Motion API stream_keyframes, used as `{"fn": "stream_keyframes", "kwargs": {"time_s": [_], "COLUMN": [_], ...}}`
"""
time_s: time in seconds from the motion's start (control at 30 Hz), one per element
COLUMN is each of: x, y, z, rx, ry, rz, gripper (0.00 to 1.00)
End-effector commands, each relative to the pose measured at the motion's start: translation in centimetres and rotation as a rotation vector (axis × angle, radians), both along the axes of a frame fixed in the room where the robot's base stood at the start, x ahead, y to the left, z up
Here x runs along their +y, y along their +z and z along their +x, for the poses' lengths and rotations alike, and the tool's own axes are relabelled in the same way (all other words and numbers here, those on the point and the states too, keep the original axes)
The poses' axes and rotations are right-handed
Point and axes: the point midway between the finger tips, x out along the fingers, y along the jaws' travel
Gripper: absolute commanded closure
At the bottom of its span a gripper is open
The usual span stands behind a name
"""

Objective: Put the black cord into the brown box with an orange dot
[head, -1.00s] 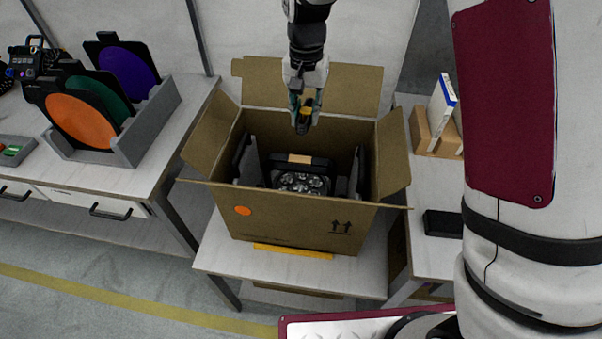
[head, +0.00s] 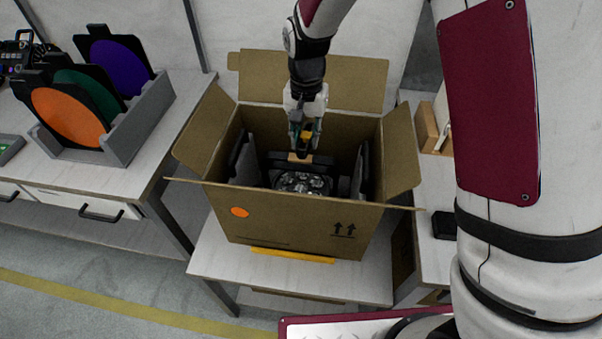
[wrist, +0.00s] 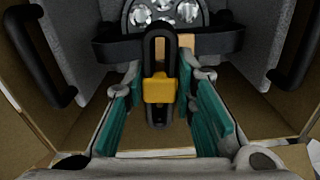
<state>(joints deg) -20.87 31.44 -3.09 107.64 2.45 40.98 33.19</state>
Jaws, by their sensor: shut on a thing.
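The open brown box (head: 290,222) with an orange dot (head: 240,212) on its front stands on a small table. My gripper (head: 303,150) points down inside the box opening, towards its back. In the wrist view my gripper (wrist: 160,110) is shut on the black cord (wrist: 158,50), a looped black bundle with a yellow band (wrist: 159,88) around its middle. The cord lies between the teal finger pads, over the black lamp (wrist: 165,14). I cannot tell whether the cord touches the lamp.
The lamp with several clear lenses (head: 302,182) sits in the box between grey padding pieces. The box flaps stand open. At left, a grey rack (head: 130,148) holds coloured discs. A small black item (head: 444,225) lies on the right table.

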Motion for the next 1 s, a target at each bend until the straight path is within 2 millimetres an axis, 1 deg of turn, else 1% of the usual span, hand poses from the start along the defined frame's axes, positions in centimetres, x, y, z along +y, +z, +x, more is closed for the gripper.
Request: {"fn": "stream_keyframes", "kwargs": {"time_s": [0.2, 0.23, 0.27, 0.3, 0.6, 0.73, 0.87, 1.0], "x": [0.0, 0.0, 0.0, 0.0, 0.0, 0.0, 0.0, 0.0], "y": [0.0, 0.0, 0.0, 0.0, 0.0, 0.7, 2.7, 5.6], "z": [0.0, 0.0, 0.0, 0.0, 0.0, 0.0, 0.1, 0.1], "rx": [0.000, 0.000, 0.000, 0.000, 0.000, -0.001, -0.004, -0.004], "ry": [0.000, 0.000, 0.000, 0.000, 0.000, 0.000, 0.001, 0.001], "rz": [0.000, 0.000, 0.000, 0.000, 0.000, 0.001, 0.001, 0.001], "gripper": [1.00, 0.69, 0.62, 0.53, 0.52, 0.52, 0.52, 0.52]}}
